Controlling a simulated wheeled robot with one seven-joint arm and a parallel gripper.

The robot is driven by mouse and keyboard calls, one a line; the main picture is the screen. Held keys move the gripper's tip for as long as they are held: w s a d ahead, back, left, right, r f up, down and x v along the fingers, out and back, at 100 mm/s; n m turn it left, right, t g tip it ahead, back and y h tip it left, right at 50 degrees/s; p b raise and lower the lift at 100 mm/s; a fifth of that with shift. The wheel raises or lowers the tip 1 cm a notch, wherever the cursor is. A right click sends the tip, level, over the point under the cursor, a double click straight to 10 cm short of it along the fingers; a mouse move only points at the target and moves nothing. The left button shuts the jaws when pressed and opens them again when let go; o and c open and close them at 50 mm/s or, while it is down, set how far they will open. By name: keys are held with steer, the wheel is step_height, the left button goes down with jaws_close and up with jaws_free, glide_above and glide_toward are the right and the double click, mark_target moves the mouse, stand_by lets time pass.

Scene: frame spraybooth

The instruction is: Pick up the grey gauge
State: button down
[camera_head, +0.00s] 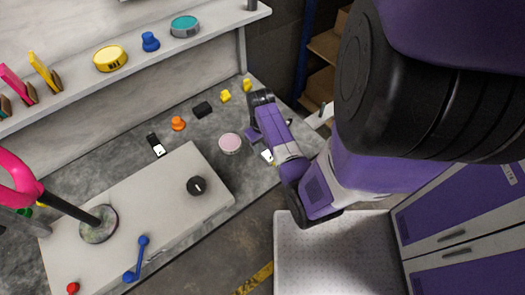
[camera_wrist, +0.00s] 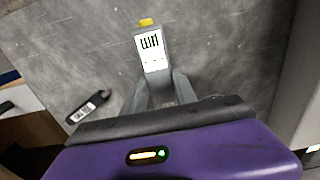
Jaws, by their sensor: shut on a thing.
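The grey gauge (camera_wrist: 154,58) shows in the wrist view, with a white label marked in black and a yellow end pointing away from me. My gripper (camera_wrist: 160,80) is shut on it, one grey finger at each side of its lower part. The grey worktop lies behind the gauge; I cannot tell how far it is from the surface.
A dark device with a white label (camera_wrist: 88,107) lies left of the gripper. In the head view, a pink disc (camera_head: 230,143), an orange knob (camera_head: 178,123), a black block (camera_head: 202,109) and a black labelled device (camera_head: 155,144) lie on the worktop. A raised pale box (camera_head: 150,215) stands in front.

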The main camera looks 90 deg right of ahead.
mark_target(261, 148)
steer(key=shift+r, duration=0.1)
step_height(261, 148, up, 20)
steer(key=p, duration=0.5)
steer(key=shift+w, duration=0.1)
stand_by(1.1)
